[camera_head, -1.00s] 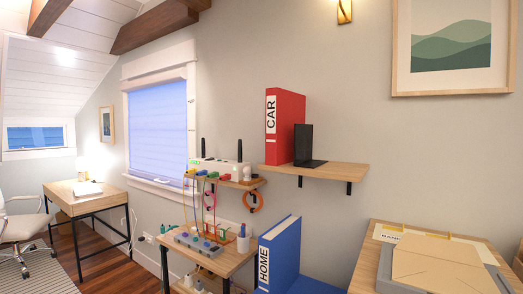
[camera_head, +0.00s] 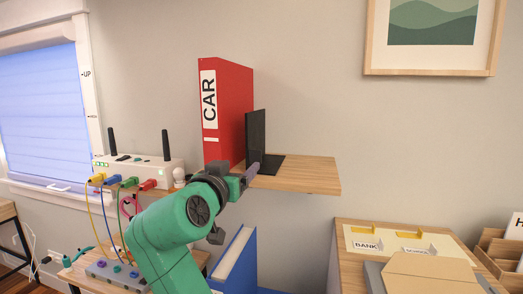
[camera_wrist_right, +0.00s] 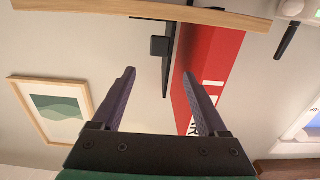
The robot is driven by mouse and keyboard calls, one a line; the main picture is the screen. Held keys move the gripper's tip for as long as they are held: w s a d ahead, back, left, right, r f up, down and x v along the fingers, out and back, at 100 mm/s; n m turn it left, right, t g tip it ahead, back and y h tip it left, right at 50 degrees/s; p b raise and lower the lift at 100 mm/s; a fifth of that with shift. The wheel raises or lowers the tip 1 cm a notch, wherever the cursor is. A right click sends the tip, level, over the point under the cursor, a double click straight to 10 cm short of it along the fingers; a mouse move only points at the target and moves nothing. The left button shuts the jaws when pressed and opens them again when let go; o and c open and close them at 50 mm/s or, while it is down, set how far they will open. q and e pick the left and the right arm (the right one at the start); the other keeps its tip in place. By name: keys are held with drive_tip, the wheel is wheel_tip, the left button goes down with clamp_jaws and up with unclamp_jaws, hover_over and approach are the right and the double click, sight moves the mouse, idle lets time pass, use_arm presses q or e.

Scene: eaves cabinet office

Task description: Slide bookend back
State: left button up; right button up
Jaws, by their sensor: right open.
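The black L-shaped bookend (camera_head: 256,135) stands upright on the wall shelf (camera_head: 315,175), on the right of the red CAR binder (camera_head: 228,105). Its foot lies flat on the shelf. My right gripper (camera_head: 250,172) is at the shelf's front edge and overlaps the bookend's lower front corner in the head view. In the right wrist view, which is upside down, the gripper (camera_wrist_right: 158,73) is open, and the bookend (camera_wrist_right: 167,75) appears edge-on between its fingers, nearer the binder-side one. The binder (camera_wrist_right: 210,65) partly passes behind that finger. I cannot tell contact. My left gripper is not in view.
A white router (camera_head: 140,170) with antennas and coloured plugs is left of the shelf. A blue binder (camera_head: 235,262) stands below. A desk with folders (camera_head: 410,245) is at the lower right. The shelf's right part is bare.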

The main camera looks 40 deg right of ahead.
sight(255, 151)
drive_tip(key=p+x, duration=0.2)
drive_tip(key=x, duration=0.2)
drive_tip(key=p+x, duration=0.2)
drive_tip(key=x, duration=0.2)
drive_tip(key=p+x, duration=0.2)
drive_tip(key=x, duration=0.3)
drive_tip(key=shift+d+r, duration=0.1)
drive_tip(key=shift+r, duration=0.3)
drive_tip(key=shift+w+d, duration=0.1)
drive_tip(key=shift+d, duration=0.05)
drive_tip(key=shift+a+r, duration=0.1)
drive_tip(key=shift+a, duration=0.15)
drive_tip(key=shift+s, duration=0.2)
drive_tip(key=shift+c, duration=0.6)
drive_tip(key=c, duration=1)
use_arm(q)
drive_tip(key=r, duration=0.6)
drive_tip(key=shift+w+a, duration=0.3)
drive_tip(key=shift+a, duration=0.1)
use_arm(e)
clamp_jaws()
